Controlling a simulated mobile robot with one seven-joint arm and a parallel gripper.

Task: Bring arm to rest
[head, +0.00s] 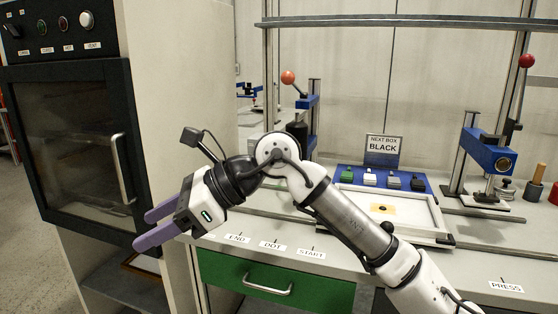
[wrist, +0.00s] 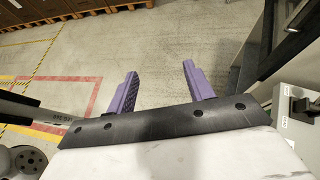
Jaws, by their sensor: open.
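My arm reaches up from the lower right in the head view and bends at the middle. My gripper (head: 146,229) points down and left, in front of the dark cabinet and left of the bench. Its two purple fingers are apart with nothing between them. In the wrist view my gripper (wrist: 158,88) also shows open and empty, with bare concrete floor beyond the fingertips. No object touches the fingers in either view.
The cabinet (head: 80,150) with its glass door and handle stands close behind my gripper. The bench (head: 460,262) holds a white tray (head: 429,237), a "BLACK" sign (head: 383,148) and blue presses (head: 489,152). A green drawer (head: 320,290) is below. Pallets (wrist: 60,10) lie on the floor.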

